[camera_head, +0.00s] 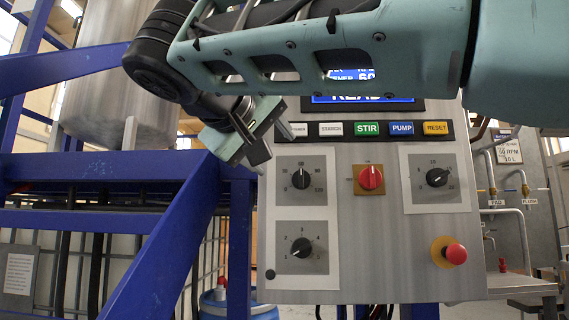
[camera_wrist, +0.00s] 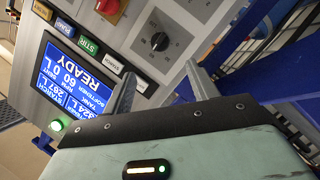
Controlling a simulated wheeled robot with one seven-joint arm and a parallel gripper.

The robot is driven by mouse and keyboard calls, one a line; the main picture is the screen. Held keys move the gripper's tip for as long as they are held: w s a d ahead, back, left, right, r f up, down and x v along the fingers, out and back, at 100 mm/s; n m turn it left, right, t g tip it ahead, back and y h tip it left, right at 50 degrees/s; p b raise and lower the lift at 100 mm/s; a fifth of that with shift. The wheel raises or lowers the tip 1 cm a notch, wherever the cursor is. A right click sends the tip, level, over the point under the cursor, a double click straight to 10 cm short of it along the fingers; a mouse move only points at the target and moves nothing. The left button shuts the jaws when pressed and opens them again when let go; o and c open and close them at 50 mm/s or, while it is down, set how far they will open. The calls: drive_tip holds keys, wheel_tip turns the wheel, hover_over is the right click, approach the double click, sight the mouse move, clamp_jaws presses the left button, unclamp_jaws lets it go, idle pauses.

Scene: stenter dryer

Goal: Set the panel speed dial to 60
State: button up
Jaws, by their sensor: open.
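The control panel (camera_head: 396,260) stands upright in front of me. Its upper-left black dial (camera_head: 301,179), on a grey plate with a scale that appears to end at 120, looks like the speed dial. Its pointer appears to be close to straight up; the exact reading is too small to tell. The same dial shows in the wrist view (camera_wrist: 159,42), beyond the fingertips. My gripper (camera_head: 270,140) is open and empty, up and left of this dial, apart from it. In the wrist view my two fingers (camera_wrist: 160,72) are spread, with the dial between and beyond their tips.
A lower-left dial (camera_head: 301,248), red switch (camera_head: 370,178), right dial (camera_head: 437,178) and red stop button (camera_head: 455,254) share the panel. A row of buttons (camera_head: 367,129) and the screen (camera_wrist: 65,80) sit above. A blue frame (camera_head: 175,240) stands at left.

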drive_tip(key=v, duration=0.3)
drive_tip(key=shift+s+a, duration=0.1)
drive_tip(key=shift+s, duration=0.15)
idle(0.4)
drive_tip(key=d+f+n+g+y, duration=0.2)
drive_tip(key=d+f+n+g, duration=0.15)
drive_tip(key=f, duration=1.05)
drive_tip(key=d+f+n+g+y, duration=0.2)
drive_tip(key=d+f+g, duration=0.15)
drive_tip(key=f, duration=0.95)
drive_tip(key=s+d+f+m+g+y, duration=0.1)
drive_tip(key=s+d+f+g, duration=0.25)
drive_tip(key=s+f, duration=0.35)
drive_tip(key=s+d+f+m+g, duration=0.1)
drive_tip(key=s+d+f+g, duration=0.1)
drive_tip(key=s+d+f, duration=0.5)
drive_tip(key=s+d+f+m+g+y, duration=0.1)
drive_tip(key=s+d+f+m+g, duration=0.1)
drive_tip(key=s+f, duration=0.5)
wheel_tip(320, 180, up, 15)
drive_tip(key=w+p, duration=0.1)
drive_tip(key=p, duration=1.5)
drive_tip(key=shift+w, duration=0.2)
